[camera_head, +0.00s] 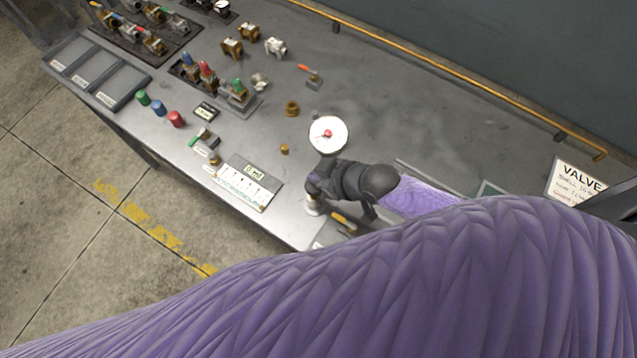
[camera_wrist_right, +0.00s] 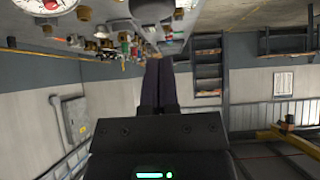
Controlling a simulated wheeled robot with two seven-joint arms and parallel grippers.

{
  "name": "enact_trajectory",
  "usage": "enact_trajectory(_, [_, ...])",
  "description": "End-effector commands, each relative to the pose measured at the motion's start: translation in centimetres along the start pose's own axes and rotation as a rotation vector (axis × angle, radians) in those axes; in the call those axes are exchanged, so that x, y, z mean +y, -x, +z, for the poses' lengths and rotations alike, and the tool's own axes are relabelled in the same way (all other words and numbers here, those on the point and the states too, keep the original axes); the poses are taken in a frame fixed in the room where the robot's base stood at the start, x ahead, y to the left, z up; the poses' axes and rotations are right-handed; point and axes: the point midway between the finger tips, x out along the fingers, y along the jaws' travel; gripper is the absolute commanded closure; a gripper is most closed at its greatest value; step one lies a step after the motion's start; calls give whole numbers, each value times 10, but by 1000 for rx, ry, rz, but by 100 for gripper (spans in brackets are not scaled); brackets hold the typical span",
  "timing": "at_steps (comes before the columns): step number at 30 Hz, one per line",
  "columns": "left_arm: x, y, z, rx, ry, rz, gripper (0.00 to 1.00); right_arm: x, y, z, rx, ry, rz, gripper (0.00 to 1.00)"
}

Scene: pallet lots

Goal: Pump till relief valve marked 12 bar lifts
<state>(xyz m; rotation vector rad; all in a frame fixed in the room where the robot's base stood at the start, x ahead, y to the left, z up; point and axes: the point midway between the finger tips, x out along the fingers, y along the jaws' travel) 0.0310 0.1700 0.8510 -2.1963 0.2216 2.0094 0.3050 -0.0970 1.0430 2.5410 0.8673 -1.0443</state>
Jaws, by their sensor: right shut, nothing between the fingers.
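A white round gauge (camera_head: 328,134) with a red centre stands on the grey bench; part of it shows at the top left of the right wrist view (camera_wrist_right: 38,12). My right gripper (camera_head: 316,190) is in front of the gauge, near the bench's front edge, and looks dark grey. In the right wrist view its two dark fingers (camera_wrist_right: 158,88) are together with nothing between them. No 12 bar marking is readable. A pump cannot be made out clearly. My left gripper is out of view.
Loose green, blue and red caps (camera_head: 176,119) lie near the front edge. Trays (camera_head: 115,88) are at the left. A white chart (camera_head: 248,188) lies left of my gripper. A yellow rail (camera_head: 460,70) runs along the back. My purple arm covers the lower right.

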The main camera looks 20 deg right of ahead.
Motion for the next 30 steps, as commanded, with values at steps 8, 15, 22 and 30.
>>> enact_trajectory(8, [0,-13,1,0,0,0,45,0,-22,25,-4,-1,0,100])
enact_trajectory(15, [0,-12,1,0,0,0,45,0,-22,26,-3,-1,1,100])
enact_trajectory(22, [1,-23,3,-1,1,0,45,0,-30,34,-4,-1,0,100])
enact_trajectory(30, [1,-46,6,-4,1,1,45,0,-49,54,-6,0,0,100])
